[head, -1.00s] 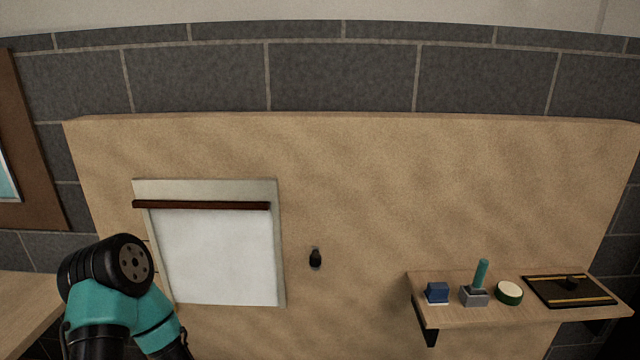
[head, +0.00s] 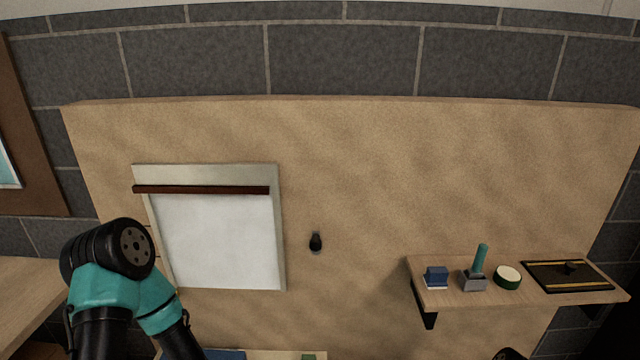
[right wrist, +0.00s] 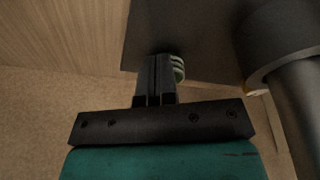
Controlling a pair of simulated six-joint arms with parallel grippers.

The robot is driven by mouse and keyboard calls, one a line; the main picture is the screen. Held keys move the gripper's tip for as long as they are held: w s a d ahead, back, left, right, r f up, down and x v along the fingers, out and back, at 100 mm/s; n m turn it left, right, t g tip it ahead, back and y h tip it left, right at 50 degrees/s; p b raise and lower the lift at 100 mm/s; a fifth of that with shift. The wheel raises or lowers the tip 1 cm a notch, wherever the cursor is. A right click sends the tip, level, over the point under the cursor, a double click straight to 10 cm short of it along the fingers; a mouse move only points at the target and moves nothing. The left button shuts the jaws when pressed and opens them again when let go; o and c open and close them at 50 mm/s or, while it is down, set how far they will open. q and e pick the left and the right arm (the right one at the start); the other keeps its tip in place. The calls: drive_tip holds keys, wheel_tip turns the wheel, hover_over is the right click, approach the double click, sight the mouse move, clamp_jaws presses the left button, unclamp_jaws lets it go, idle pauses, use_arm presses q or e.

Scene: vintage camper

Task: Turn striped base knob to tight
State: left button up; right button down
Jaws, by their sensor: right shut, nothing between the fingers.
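The dark base (head: 550,283) with yellow stripes lies on the right end of the wall shelf in the head view. Its small black knob (head: 571,267) stands up from its back middle. No tight mark is readable. My right gripper (right wrist: 156,62) is shut and empty in the right wrist view, its fingertips in front of a dark surface. A green, ridged round thing (right wrist: 178,68) shows just right of the fingertips; I cannot tell if they touch. My left arm comes in from the left in the head view, but its gripper is out of frame.
The shelf (head: 450,298) also holds a blue block (head: 436,276), a teal-handled grey piece (head: 474,279) and a round green-rimmed piece (head: 507,277). A black wall hook (head: 316,243) and a white panel (head: 218,240) are further left. A large grey cylinder (right wrist: 295,105) is close at right in the wrist view.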

drive_tip(key=shift+s+f, duration=0.45)
drive_tip(key=shift+s, duration=0.15)
drive_tip(key=shift+d+r, duration=0.1)
drive_tip(key=shift+r, duration=0.5)
wheel_tip(320, 180, up, 5)
drive_tip(key=shift+w+r, duration=0.1)
drive_tip(key=shift+w, duration=0.05)
drive_tip(key=shift+w, duration=0.1)
drive_tip(key=shift+w+r, duration=0.35)
drive_tip(key=shift+r, duration=0.1)
